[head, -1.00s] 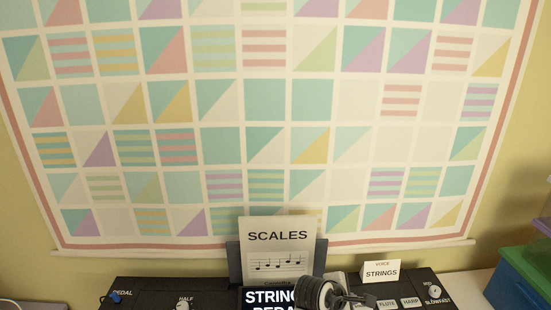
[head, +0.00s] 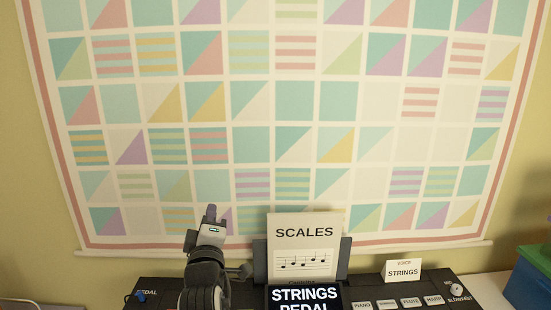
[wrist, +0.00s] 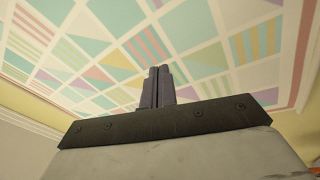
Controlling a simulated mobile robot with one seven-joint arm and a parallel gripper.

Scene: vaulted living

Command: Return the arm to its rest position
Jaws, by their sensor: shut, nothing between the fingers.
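My gripper (head: 211,214) shows in the head view at the lower left of centre, to the left of the SCALES sheet. It points upward, and my dark arm rises below it in front of the keyboard. In the wrist view my gripper (wrist: 158,72) has its two grey fingers side by side, shut with nothing between them. The patterned quilt hanging fills the background beyond the fingertips.
The keyboard (head: 376,294) runs along the bottom, with the SCALES sheet (head: 303,250), a STRINGS PEDAL display (head: 304,296) and a STRINGS card (head: 403,271). The quilt (head: 290,100) hangs behind. A blue box (head: 530,280) stands at the right edge.

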